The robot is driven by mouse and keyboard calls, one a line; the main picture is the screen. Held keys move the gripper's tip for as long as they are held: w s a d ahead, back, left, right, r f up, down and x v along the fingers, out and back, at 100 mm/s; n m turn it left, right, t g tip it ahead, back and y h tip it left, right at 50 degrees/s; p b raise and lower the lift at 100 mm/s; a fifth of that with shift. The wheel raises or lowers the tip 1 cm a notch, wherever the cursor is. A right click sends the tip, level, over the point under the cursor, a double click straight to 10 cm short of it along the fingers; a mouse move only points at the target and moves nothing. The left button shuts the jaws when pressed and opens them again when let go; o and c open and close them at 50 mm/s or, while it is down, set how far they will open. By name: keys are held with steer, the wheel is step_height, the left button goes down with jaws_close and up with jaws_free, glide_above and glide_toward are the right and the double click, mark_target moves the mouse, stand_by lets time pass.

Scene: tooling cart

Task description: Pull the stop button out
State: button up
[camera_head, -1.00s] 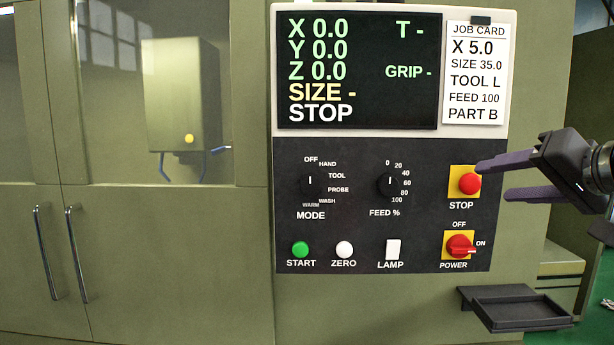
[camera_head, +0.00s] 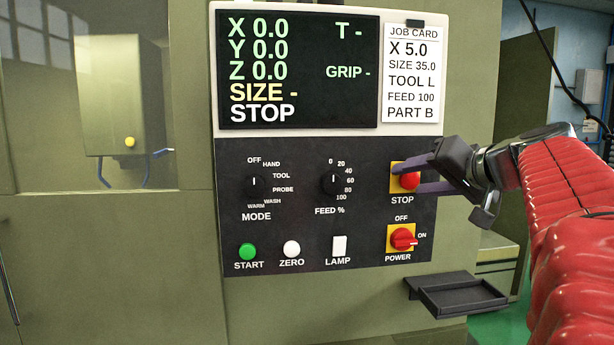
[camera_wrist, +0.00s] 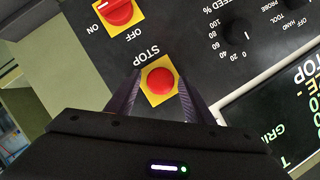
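The stop button (camera_head: 409,180) is a red mushroom knob on a yellow square plate, above the word STOP on the black control panel. My gripper (camera_head: 408,174) reaches in from the right, its dark purple fingers open, one above and one below the button in the head view. In the wrist view the red button (camera_wrist: 161,81) lies between the two fingers of my gripper (camera_wrist: 160,75), with a narrow gap on each side. The fingers do not appear to press on it. The display reads STOP.
The red power switch (camera_head: 403,239) sits just below the stop button. The feed knob (camera_head: 333,184) is to the left. A dark tray (camera_head: 460,295) juts out below the panel. A job card (camera_head: 411,72) hangs above.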

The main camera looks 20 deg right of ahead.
steer(key=c, duration=1)
steer(key=shift+s+a+f, duration=0.1)
steer(key=shift+s+a, duration=0.05)
steer(key=shift+s, duration=0.35)
steer(key=o, duration=1.2)
steer(key=shift+c, duration=0.2)
steer(key=shift+s, duration=0.15)
steer(key=v, duration=1.3)
steer(key=shift+s+r, duration=0.2)
steer(key=shift+s, duration=0.1)
